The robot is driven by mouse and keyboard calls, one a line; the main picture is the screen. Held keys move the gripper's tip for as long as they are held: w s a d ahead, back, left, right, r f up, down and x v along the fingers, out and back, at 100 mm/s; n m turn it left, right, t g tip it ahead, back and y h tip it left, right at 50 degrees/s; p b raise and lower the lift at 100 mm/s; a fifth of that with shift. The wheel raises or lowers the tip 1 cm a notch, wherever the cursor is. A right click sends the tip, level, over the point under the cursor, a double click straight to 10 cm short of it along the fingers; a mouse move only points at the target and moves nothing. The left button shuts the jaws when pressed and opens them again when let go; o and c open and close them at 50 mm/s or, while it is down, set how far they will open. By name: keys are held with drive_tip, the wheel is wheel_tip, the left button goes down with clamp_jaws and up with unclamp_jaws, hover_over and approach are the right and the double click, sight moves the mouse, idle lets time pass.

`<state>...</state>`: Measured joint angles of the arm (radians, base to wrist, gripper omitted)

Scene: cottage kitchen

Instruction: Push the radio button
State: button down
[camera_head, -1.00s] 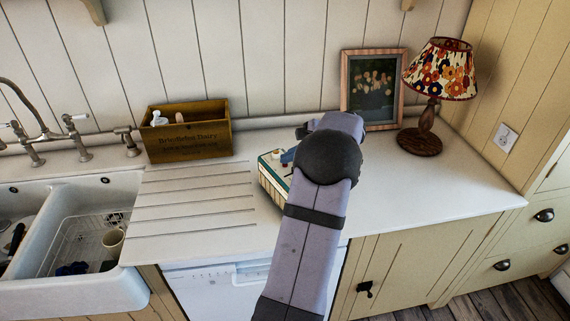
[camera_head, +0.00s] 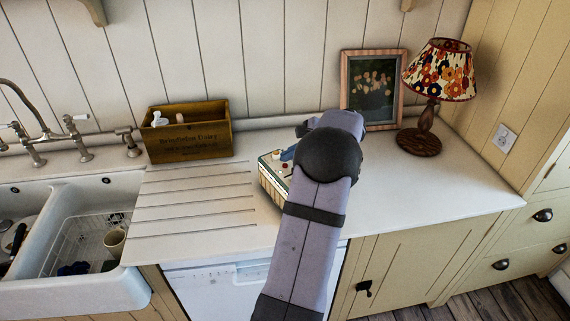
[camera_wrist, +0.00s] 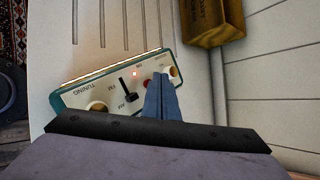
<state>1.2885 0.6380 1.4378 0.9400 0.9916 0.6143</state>
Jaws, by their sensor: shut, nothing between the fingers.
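The radio (camera_head: 272,176) is a cream and teal box on the counter, partly hidden by my arm in the head view. In the wrist view its control panel (camera_wrist: 88,88) shows a tuning knob, a black slider, a small glowing red light (camera_wrist: 135,74) and a pale knob at the right. The red button (camera_wrist: 148,84) lies just left of my fingertips and is partly covered by them. My gripper (camera_wrist: 158,80) has blue fingers, shut with nothing between them, over the panel's right part. I cannot tell whether the tips touch the button.
A wooden crate (camera_head: 187,144) with bottles stands left of the radio, against the wall. A picture frame (camera_head: 372,88) and a lamp (camera_head: 431,100) stand behind and to the right of my arm. The sink (camera_head: 70,235) is far left. The counter right of my arm is clear.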

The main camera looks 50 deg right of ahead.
wheel_tip(320, 180, up, 6)
drive_tip(key=p, duration=0.4)
drive_tip(key=shift+p, duration=0.3)
drive_tip(key=shift+f, duration=0.1)
drive_tip(key=w+a+f+n+g+y, duration=0.25)
drive_tip(key=a+n, duration=0.35)
drive_tip(key=a, duration=0.9)
drive_tip(key=w+a+f+n+g+y, duration=0.1)
drive_tip(key=w+a+f+n+g, duration=0.15)
drive_tip(key=a+n, duration=0.75)
drive_tip(key=s+a+f+n+g+h, duration=0.1)
drive_tip(key=s+a+f+n+g, duration=0.1)
drive_tip(key=s+a+n, duration=0.4)
drive_tip(key=s+a+f+n+g+h, duration=0.2)
drive_tip(key=s+a+n, duration=0.3)
drive_tip(key=a, duration=1.1)
drive_tip(key=s, duration=0.3)
drive_tip(key=shift+s+a+f+n, duration=0.2)
drive_tip(key=shift+s+a+n, duration=0.05)
drive_tip(key=shift+a+n, duration=0.15)
